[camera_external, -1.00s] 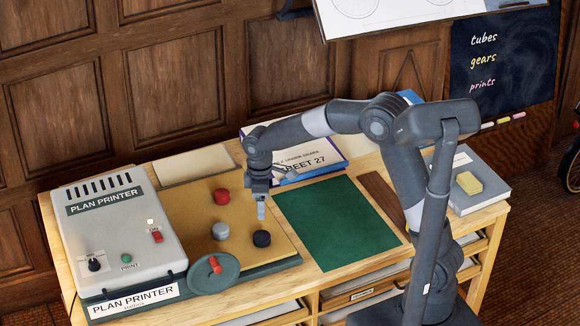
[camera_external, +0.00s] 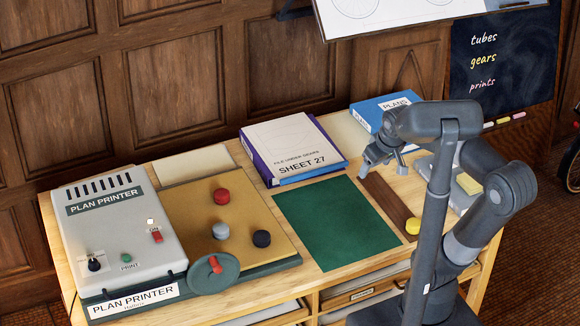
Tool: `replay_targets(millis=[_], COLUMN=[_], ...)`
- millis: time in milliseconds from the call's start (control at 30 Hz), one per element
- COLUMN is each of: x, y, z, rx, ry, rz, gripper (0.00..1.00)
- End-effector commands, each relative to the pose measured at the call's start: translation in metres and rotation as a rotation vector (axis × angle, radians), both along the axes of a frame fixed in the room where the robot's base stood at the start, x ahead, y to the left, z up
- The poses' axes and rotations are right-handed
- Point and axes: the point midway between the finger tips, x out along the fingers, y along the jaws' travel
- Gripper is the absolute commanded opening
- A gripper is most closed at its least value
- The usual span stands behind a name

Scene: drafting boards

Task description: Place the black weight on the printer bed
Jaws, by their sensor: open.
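The black weight (camera_external: 261,239) is a small dark knob-like piece on the right part of the tan printer bed (camera_external: 186,208). A grey weight (camera_external: 220,231) lies to its left and a red weight (camera_external: 221,196) lies behind them, both also on the bed. The bed is part of the plan printer (camera_external: 117,222), at the left of the table. My gripper (camera_external: 386,168) is open and empty, above the table's right half, near the brown strip and well right of the black weight.
A green mat (camera_external: 337,222) lies mid-table. The Sheet 27 binder (camera_external: 293,150) and the blue Plans book (camera_external: 384,106) are at the back. A yellow round piece (camera_external: 413,226) is on the brown strip (camera_external: 388,203). A grey book with a yellow block (camera_external: 469,184) lies right, partly behind my arm.

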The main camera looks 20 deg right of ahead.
Motion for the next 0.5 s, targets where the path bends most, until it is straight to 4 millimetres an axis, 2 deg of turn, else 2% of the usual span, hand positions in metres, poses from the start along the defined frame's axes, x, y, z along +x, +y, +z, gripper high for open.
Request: replay_targets(millis=[100,200,333,500], x=[-0.027,-0.042,-0.053,-0.055], y=[-0.019,-0.027,-0.033,-0.034], z=[0.0,-0.003,-0.005,-0.006], rx=[0.03,0.049,0.064,0.067], ry=[-0.046,-0.071,-0.088,-0.091], rz=[-0.102,-0.161,-0.201,-0.212], gripper=[0.68,0.68,0.68,0.68])
